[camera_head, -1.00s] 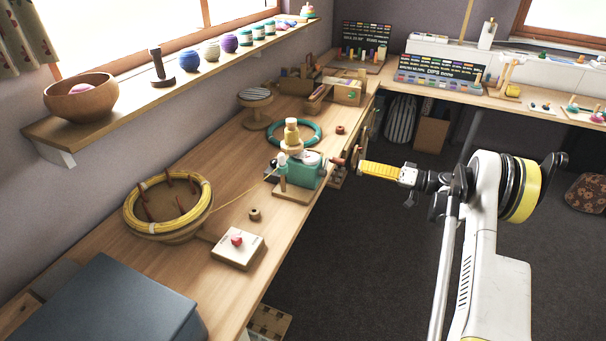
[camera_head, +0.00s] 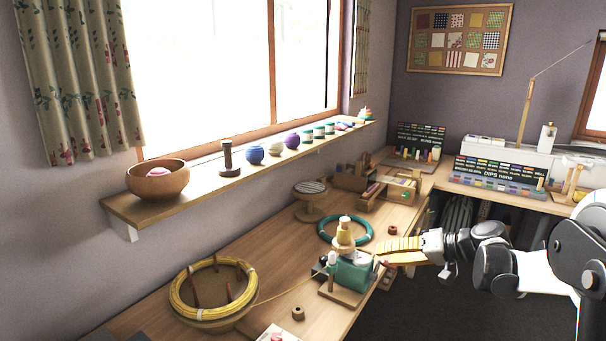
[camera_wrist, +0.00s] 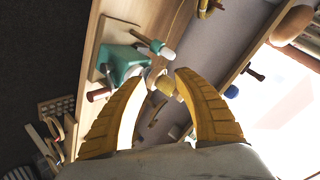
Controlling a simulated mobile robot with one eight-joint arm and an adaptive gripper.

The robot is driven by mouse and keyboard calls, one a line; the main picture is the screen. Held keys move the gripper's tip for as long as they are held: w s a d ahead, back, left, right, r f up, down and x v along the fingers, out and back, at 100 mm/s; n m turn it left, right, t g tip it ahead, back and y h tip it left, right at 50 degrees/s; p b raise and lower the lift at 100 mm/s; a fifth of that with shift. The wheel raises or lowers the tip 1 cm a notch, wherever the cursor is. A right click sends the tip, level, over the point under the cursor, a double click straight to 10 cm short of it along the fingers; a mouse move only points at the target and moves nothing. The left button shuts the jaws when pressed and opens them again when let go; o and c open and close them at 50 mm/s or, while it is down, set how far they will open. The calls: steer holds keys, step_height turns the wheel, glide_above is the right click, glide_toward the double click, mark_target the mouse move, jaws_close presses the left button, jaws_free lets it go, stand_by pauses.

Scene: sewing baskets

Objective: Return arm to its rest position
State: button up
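My arm reaches in from the right in the head view. My gripper (camera_head: 381,252) has ridged yellow fingers and appears just right of a teal winder device on a wooden base (camera_head: 352,272). In the wrist view my gripper (camera_wrist: 161,74) has its two curved fingers spread apart with nothing held between them. The teal device (camera_wrist: 122,62) shows beyond the left fingertip, with a white-tipped peg (camera_wrist: 160,48) beside it. I cannot tell whether a finger touches the device.
The bench carries a yellow yarn coil (camera_head: 190,312), a teal ring (camera_head: 365,226) and a round stool-like stand (camera_head: 310,205). A wall shelf (camera_head: 205,190) holds a wooden bowl (camera_head: 158,182) and yarn balls. Dark open floor (camera_head: 400,318) lies right of the bench.

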steer(key=s+a+r+g+h, duration=0.1)
steer(key=s+a+r+h, duration=0.15)
steer(key=s, duration=0.65)
steer(key=s+a+r+h, duration=0.2)
steer(key=s+a+h, duration=0.15)
steer(key=s, duration=0.45)
steer(key=s+d+f+h, duration=0.1)
steer(key=s+f+h, duration=0.1)
steer(key=s, duration=0.6)
steer(key=s+d+f+t+h, duration=0.1)
steer(key=s, duration=0.7)
steer(key=shift+f+h, duration=0.35)
steer(key=shift+h, duration=0.05)
